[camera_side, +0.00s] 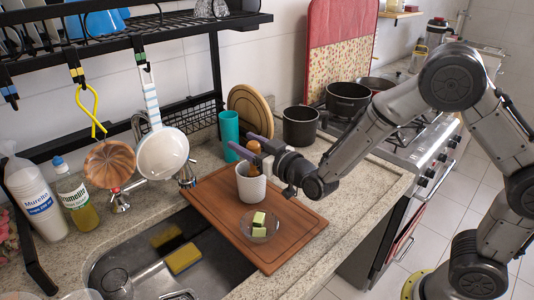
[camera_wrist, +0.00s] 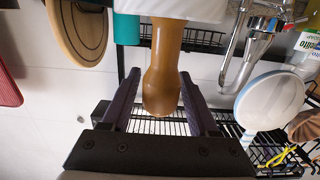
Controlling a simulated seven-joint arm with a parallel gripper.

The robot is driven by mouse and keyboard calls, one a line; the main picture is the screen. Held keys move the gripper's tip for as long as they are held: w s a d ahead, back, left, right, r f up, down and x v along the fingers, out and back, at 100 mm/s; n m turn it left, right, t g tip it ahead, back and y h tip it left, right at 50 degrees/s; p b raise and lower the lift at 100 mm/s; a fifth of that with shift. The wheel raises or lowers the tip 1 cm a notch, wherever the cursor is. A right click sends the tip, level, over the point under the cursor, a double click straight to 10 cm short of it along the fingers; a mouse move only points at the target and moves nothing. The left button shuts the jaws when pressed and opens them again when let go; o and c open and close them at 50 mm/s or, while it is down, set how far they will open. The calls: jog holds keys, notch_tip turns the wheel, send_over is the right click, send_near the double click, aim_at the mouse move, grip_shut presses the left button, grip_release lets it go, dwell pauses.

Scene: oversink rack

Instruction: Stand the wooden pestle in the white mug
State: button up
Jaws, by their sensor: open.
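The white mug (camera_side: 251,185) stands upright on a brown wooden board. The wooden pestle (camera_side: 253,147) sticks up out of the mug, its lower part hidden inside. In the wrist view, the pestle (camera_wrist: 164,70) comes out of the mug (camera_wrist: 180,8) at the top edge, and its rounded end lies between my fingers. My gripper (camera_side: 243,144) has purple fingers and is open at the height of the pestle's top. In the wrist view, the gripper's fingers (camera_wrist: 158,92) stand on either side of the pestle, with a gap visible at least on the left.
The cutting board (camera_side: 205,200) also holds a glass bowl (camera_side: 260,228) with green and yellow blocks. A teal cup (camera_side: 229,135) and dark pot (camera_side: 299,126) stand behind. The sink (camera_side: 140,270) lies in front-left; a white pan (camera_side: 162,153) hangs from the rack.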

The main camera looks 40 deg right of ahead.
jog(key=s, duration=1.2)
jog(key=shift+s+r, duration=0.15)
jog(key=shift+r, duration=0.15)
jog(key=s+d+r+m, duration=0.1)
jog(key=d+r, duration=0.2)
jog(key=r, duration=0.4)
jog(key=s+d+r, duration=0.2)
jog(key=d+r, duration=0.1)
jog(key=r, duration=0.4)
jog(key=s+f+g, duration=0.5)
jog(key=s+g, duration=0.1)
jog(key=s, duration=0.4)
jog(key=s+d+f+n+g, duration=0.1)
jog(key=s+f+g, duration=0.4)
jog(key=s, duration=0.4)
jog(key=shift+s+d+f+g, duration=0.25)
jog(key=shift+s+f+g, duration=0.15)
jog(key=shift+f, duration=0.35)
